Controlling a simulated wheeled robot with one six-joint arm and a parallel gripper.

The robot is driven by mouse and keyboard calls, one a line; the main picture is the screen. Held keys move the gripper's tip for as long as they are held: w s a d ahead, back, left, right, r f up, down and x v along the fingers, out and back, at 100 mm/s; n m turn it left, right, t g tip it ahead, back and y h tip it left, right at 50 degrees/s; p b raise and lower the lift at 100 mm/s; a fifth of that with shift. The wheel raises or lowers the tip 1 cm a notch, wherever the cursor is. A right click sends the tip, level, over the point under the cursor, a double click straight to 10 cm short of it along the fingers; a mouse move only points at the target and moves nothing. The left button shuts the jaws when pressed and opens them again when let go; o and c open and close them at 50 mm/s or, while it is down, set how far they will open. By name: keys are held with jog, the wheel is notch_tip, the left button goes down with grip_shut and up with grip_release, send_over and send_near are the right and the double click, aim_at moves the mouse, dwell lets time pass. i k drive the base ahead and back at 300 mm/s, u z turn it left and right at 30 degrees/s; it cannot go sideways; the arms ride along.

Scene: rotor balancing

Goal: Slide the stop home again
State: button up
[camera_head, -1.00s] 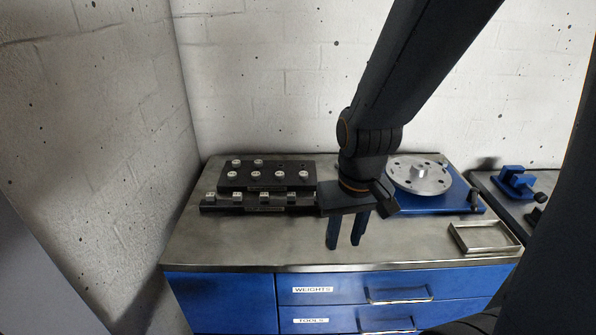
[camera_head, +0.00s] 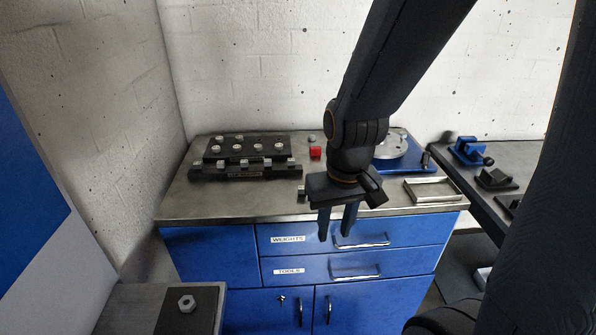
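My gripper (camera_head: 337,226) hangs in front of the cabinet, fingers pointing down and apart, with nothing seen between them. The rotor (camera_head: 398,150), a grey metal disc, sits on a blue base (camera_head: 388,166) at the back right of the bench top, partly hidden by my arm. A small dark upright piece (camera_head: 426,160) stands at the right end of that base; it may be the stop, but I cannot tell for sure or read its position. My gripper is left of and nearer than the rotor, not touching it.
A black rack (camera_head: 247,158) with several weights stands at the back left. A shallow metal tray (camera_head: 435,198) lies at the front right. A side bench (camera_head: 520,160) holds a blue fixture (camera_head: 470,150). A nut (camera_head: 187,303) lies lower left.

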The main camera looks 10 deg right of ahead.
aim_at(314, 151)
jog(key=z, duration=0.7)
jog(key=i, duration=0.35)
jog(key=z, duration=0.25)
jog(key=k, duration=0.75)
jog(key=u, duration=0.6)
jog(key=i, duration=0.7)
